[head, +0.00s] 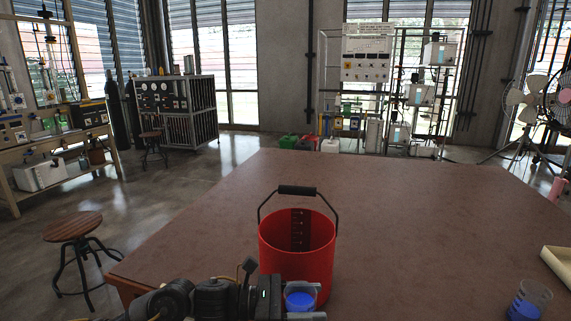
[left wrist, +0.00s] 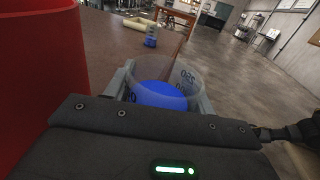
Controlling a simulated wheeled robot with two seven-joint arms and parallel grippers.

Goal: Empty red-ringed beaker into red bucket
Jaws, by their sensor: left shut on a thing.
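The red bucket (head: 283,253) stands upright on the table with its black handle raised; in the left wrist view its wall (left wrist: 35,60) fills the left side. My left gripper (head: 304,300) is shut on a clear beaker (head: 301,301) holding blue liquid, close beside the bucket's front right. In the left wrist view this beaker (left wrist: 165,88) sits between the fingers, roughly upright, with printed markings; I cannot make out a red ring on it. A second beaker (head: 530,299) with blue liquid stands at the table's right. My right gripper is not in view.
The brown table (head: 410,215) is clear behind and right of the bucket. A cream tray (head: 557,264) lies at its right edge. A stool (head: 74,228) stands on the floor at left. Benches and racks stand farther back.

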